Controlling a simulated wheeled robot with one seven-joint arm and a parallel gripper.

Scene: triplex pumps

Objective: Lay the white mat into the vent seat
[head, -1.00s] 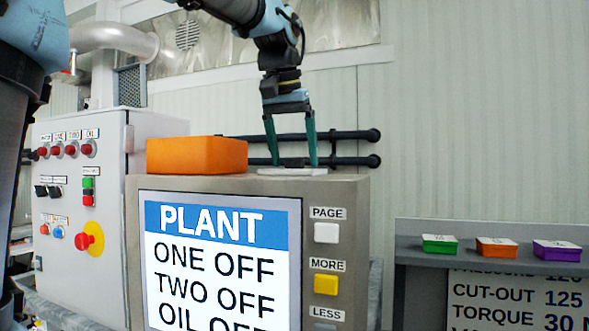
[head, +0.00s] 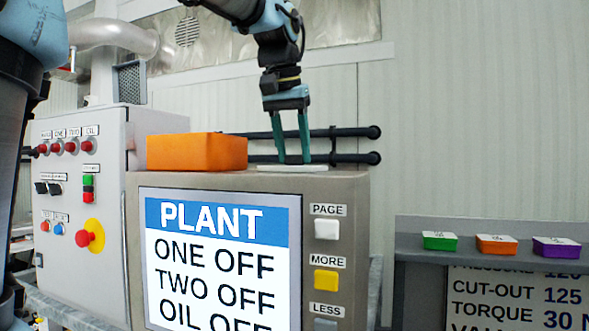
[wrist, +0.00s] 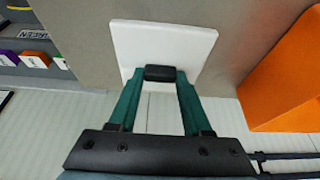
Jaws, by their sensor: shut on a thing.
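The white mat (head: 292,168) lies flat, or very nearly so, on top of the grey display console (head: 345,215), at its right end. It shows as a pale square in the wrist view (wrist: 172,42). My gripper (head: 294,162) points down with its green fingers narrowed onto the mat. In the wrist view my gripper (wrist: 160,73) has its dark tips together at the mat's near edge. I cannot tell for sure which thing is the vent seat.
An orange block (head: 196,153) stands on the console left of the mat. Dark pipes (head: 345,133) run along the wall behind. A grey control cabinet (head: 80,205) stands at left. Green (head: 440,241), orange (head: 497,244) and purple (head: 556,247) boxes sit on a shelf at right.

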